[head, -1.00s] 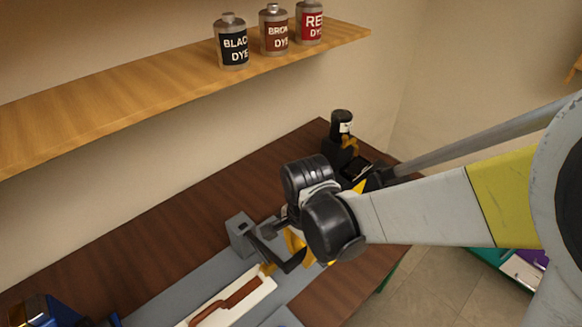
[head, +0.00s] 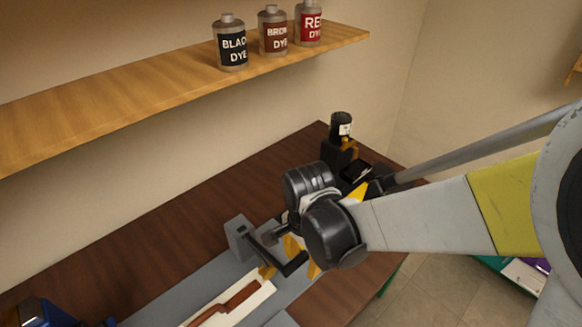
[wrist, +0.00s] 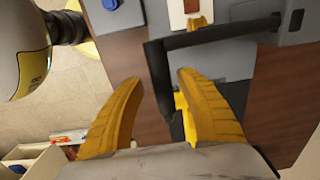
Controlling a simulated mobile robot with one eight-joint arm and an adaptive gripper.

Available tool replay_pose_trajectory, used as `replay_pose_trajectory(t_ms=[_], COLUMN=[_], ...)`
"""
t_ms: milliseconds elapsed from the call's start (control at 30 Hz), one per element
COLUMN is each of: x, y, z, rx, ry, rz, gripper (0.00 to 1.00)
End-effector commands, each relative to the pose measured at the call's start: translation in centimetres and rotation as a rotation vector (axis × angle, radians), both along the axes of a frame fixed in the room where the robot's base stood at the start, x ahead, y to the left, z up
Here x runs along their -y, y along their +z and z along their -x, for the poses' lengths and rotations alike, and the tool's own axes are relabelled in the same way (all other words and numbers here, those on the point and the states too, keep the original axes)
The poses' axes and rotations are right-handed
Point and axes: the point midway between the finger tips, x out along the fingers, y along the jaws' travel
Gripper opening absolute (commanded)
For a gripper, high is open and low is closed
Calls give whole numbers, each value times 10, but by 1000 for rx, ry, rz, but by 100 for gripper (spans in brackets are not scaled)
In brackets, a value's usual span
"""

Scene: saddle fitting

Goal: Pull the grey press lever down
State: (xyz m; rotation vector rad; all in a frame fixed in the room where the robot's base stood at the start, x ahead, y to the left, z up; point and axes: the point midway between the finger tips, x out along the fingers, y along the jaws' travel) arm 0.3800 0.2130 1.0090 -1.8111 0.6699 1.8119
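The press lever (head: 270,250) is a dark grey bent bar on the grey press (head: 238,236), in the middle of the head view. In the wrist view the lever (wrist: 200,40) runs across from the right, then bends down into a handle. My gripper (wrist: 159,76) is open, with one yellow finger on each side of that handle. A gap shows on both sides, so I see no grip. In the head view my gripper (head: 300,258) is at the lever's right end, partly hidden by my wrist.
A white board with a brown strap (head: 228,305) lies on the grey press base. A black-topped bottle (head: 341,124) stands at the table's back corner. Dye bottles (head: 272,30) stand on the wooden shelf (head: 150,95) above. A blue object (head: 45,312) is at the lower left.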

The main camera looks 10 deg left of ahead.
Motion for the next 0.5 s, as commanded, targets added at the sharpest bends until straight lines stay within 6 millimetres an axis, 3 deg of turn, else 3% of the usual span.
replay_pose_trajectory(t_ms=[233,500], x=[-1,-1], y=[4,28], z=[0,-1], rx=[1,1], ry=[0,0], rz=[-1,-2], gripper=[43,43])
